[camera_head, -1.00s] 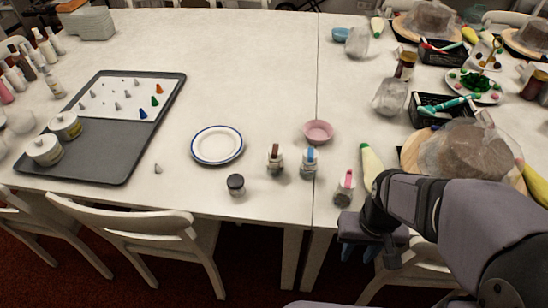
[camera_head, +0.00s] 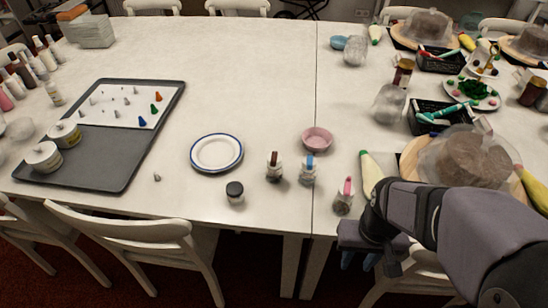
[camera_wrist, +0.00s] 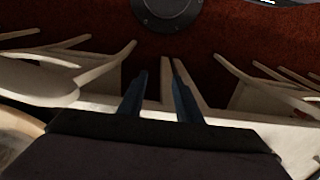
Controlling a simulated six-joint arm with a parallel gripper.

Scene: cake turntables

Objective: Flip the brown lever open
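A small bottle with a brown lever (camera_head: 274,158) on top stands on the white table, right of the blue-rimmed plate. The lever looks raised, but it is too small to tell its exact position. A similar bottle with a blue lever (camera_head: 309,161) stands just to its right. One with a pink lever (camera_head: 347,187) stands nearer the table's front edge. My gripper (camera_head: 357,260) hangs at the front edge, right of and well apart from the brown lever. In the wrist view my gripper (camera_wrist: 158,95) shows two separated blue fingers with nothing between them.
A dark-lidded jar (camera_head: 235,191) stands left of and in front of the bottles. The blue-rimmed plate (camera_head: 216,169) and pink bowl (camera_head: 317,139) are behind. A green-tipped piping bag (camera_head: 370,172) lies near my arm. Chairs (camera_head: 130,236) line the front edge. The table's middle back is clear.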

